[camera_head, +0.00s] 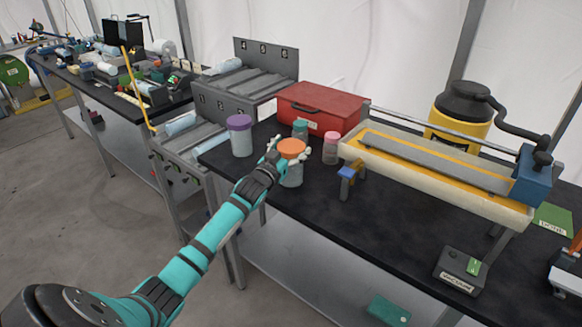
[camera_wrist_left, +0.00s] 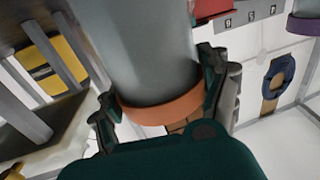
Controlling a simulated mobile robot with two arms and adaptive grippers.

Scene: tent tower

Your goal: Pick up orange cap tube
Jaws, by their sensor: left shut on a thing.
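The orange cap tube (camera_head: 292,148) is a grey container with an orange lid near the left end of the black table. My left gripper (camera_head: 277,158) is shut on it, with its fingers on either side of the cap. In the left wrist view the tube (camera_wrist_left: 150,45) appears upside down, its orange cap between the two dark fingers (camera_wrist_left: 165,108). Whether its base touches the table is hard to tell. My right gripper is not in view.
A purple-capped tube (camera_head: 240,136) stands to the left, a teal-capped one (camera_head: 300,129) behind, a pink-capped one (camera_head: 330,148) to the right. Behind are a red box (camera_head: 322,105) and a long sealing machine (camera_head: 435,175).

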